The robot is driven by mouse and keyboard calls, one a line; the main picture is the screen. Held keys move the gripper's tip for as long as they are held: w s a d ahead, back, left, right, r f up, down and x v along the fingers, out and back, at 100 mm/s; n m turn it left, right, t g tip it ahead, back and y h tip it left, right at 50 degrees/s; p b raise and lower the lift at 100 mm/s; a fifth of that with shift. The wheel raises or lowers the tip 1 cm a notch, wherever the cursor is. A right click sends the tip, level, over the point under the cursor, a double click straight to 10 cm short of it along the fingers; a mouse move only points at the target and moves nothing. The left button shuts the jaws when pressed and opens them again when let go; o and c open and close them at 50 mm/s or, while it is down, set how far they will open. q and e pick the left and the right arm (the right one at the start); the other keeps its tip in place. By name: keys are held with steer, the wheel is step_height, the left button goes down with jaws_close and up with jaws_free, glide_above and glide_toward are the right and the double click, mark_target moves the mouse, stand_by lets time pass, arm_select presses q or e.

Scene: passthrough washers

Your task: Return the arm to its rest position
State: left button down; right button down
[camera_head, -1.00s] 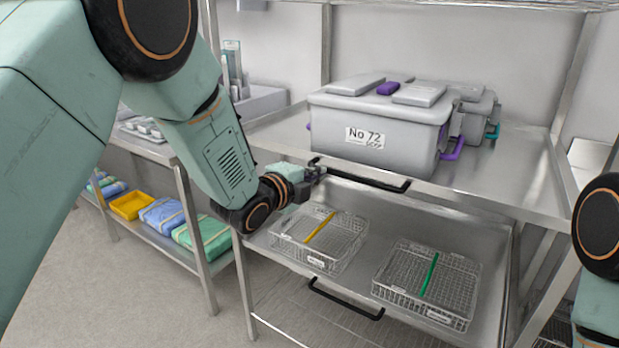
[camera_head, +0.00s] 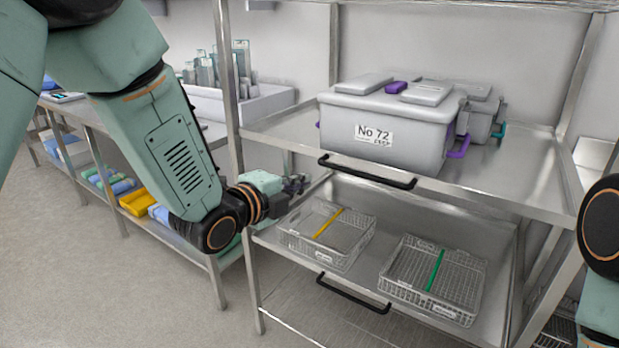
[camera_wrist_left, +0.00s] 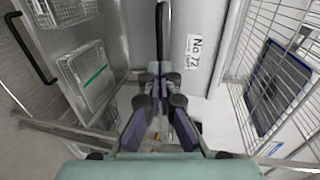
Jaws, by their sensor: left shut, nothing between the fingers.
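My left arm comes in from the left in the head view.
A grey bin (camera_head: 385,128) labelled No 72 stands on the upper shelf (camera_head: 285,130). A basket with a yellow strip (camera_head: 328,235) and one with a green strip (camera_head: 432,278) sit on the lower shelf. A rack post (camera_head: 229,75) stands close to my left arm.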

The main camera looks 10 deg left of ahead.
arm_select(q)
steer(key=s+a+f+n+g+y, duration=0.2)
steer(key=s+a+f+n+g, duration=0.15)
steer(key=s+f+n, duration=0.65)
steer(key=s+a+f+n+g+y, duration=0.2)
steer(key=s+a+f+n+g, duration=0.15)
steer(key=s+f+n, duration=0.65)
steer(key=s+f+n+g, duration=0.1)
steer(key=s+f+g, duration=0.2)
steer(key=s+f, duration=0.4)
steer(key=s+f+n+g+y, duration=0.1)
steer(key=s+f+g, duration=0.3)
steer(key=s, duration=1)
step_height(320, 180, down, 3)
steer(key=shift+s+a+f+n+g+y, duration=0.2)
steer(key=shift+a+n+g+y, duration=0.05)
steer(key=shift+n+g+y, duration=0.05)
